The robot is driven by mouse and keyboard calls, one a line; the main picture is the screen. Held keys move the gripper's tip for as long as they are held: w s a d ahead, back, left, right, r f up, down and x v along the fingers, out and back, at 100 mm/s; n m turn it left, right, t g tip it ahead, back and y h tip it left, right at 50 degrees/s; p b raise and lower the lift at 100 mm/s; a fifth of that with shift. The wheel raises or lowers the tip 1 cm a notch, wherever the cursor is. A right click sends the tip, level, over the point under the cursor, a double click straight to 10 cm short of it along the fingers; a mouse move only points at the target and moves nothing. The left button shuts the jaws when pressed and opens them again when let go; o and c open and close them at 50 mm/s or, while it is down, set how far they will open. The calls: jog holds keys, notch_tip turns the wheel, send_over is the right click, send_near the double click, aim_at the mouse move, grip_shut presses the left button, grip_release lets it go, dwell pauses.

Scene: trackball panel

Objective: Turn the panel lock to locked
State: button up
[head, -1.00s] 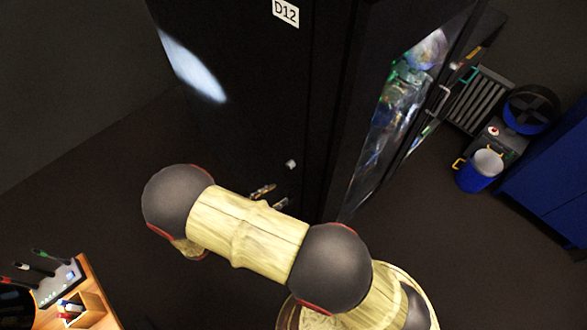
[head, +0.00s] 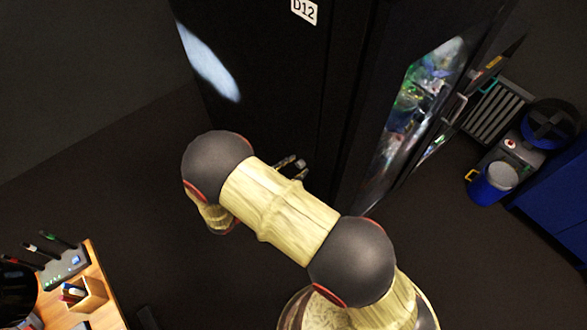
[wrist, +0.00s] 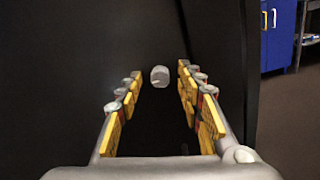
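The panel lock is a small round grey knob (wrist: 160,76) on the black cabinet's face. In the wrist view it sits between and just beyond my fingertips; I cannot make out its marked position. In the head view the knob (head: 300,163) is a small pale spot beside my fingertips. My gripper (wrist: 159,88) is open, with yellow-padded fingers on both sides of the knob's line and a gap to each side. No contact shows. In the head view my arm hides most of my gripper (head: 295,168).
The tall black cabinet (head: 275,80) carries a D12 label (head: 305,11). A glass-fronted section stands to its right. A wooden desk (head: 95,285) with tools is at lower left. A blue bucket (head: 490,190) and blue cabinet (head: 560,185) are at right. Dark floor lies between.

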jog(key=c, duration=0.3)
grip_shut()
dwell(0.3)
